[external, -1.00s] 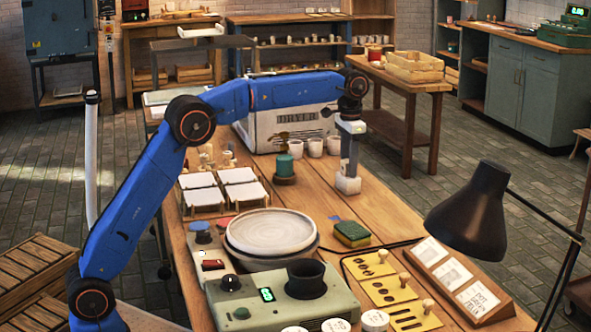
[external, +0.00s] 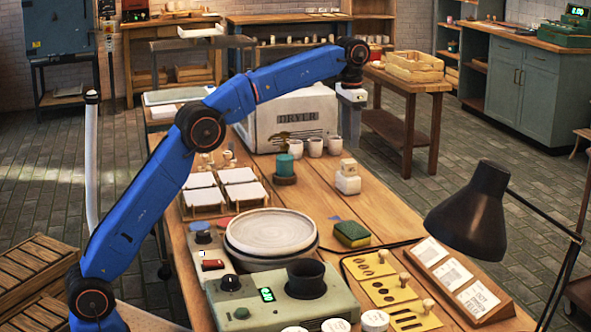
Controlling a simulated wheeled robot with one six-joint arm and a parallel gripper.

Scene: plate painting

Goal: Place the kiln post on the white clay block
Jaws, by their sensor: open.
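The kiln post (external: 348,167), a small cream piece, stands upright on top of the white clay block (external: 347,185) on the wooden table. The two look stacked and touching. My gripper (external: 351,138) hangs just above the post, pointing down, open and empty. A gap shows between the fingertips and the post.
White cups (external: 314,147) and a teal cylinder on a dark base (external: 285,168) stand to the left of the stack. The dryer box (external: 291,120) is behind. A green and yellow sponge (external: 351,235) lies in front. The table right of the stack is clear.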

